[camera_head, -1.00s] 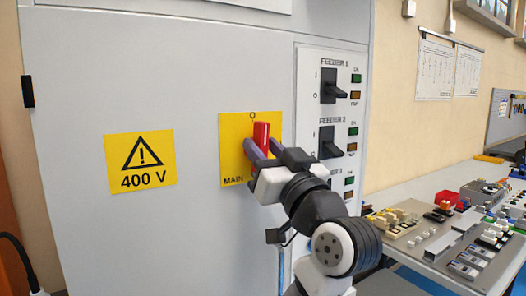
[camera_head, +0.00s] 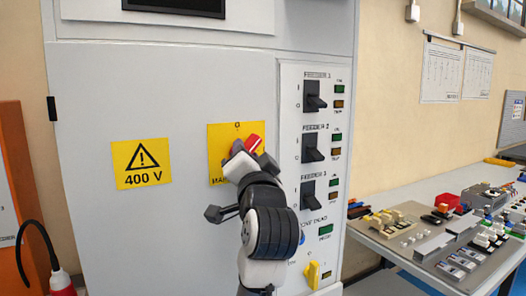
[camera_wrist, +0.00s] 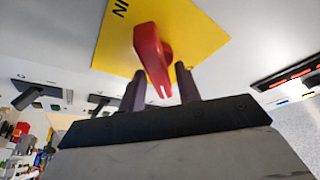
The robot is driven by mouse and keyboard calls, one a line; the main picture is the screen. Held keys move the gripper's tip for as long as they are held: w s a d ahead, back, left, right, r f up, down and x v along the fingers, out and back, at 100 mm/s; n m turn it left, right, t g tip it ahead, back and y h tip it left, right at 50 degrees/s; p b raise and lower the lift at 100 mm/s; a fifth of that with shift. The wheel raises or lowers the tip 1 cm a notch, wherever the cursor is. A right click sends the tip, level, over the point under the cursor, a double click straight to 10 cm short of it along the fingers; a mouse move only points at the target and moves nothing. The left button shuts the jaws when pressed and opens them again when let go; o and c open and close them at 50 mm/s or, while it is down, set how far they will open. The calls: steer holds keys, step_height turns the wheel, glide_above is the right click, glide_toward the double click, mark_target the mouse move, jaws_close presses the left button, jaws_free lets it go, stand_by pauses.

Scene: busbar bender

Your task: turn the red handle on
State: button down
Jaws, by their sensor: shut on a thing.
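The red handle (camera_head: 253,142) sits on a yellow plate (camera_head: 221,134) marked MAIN on the grey cabinet door. It is tilted to the upper right, and the O mark shows above it. My gripper (camera_head: 246,152) is at the handle with its fingers around it, and hides the handle's lower part and part of the plate. In the wrist view the red handle (camera_wrist: 152,55) lies between the two dark fingers of my gripper (camera_wrist: 160,82), against the yellow plate (camera_wrist: 205,38).
Right of the plate is a panel (camera_head: 290,150) with black feeder switches (camera_head: 312,147) and a yellow knob (camera_head: 313,274) low down. A 400 V sign (camera_head: 142,163) is on the left. A workbench (camera_head: 440,255) with parts stands at the right.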

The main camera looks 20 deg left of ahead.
steer(key=m+h+p, duration=0.1)
steer(key=m, duration=0.2)
steer(key=m+g+h+p, duration=0.1)
steer(key=m, duration=0.2)
steer(key=m+h+p, duration=0.1)
steer(key=m+p, duration=0.1)
steer(key=m, duration=0.2)
steer(key=shift+h, duration=0.3)
steer(key=shift+f, duration=0.15)
steer(key=shift+g, duration=0.3)
steer(key=c, duration=1.3)
jaws_free()
steer(key=b+v, duration=0.2)
steer(key=v, duration=1.1)
steer(key=shift+s+d+b, duration=0.25)
steer(key=shift+s+b, duration=0.1)
steer(key=shift+b, duration=0.05)
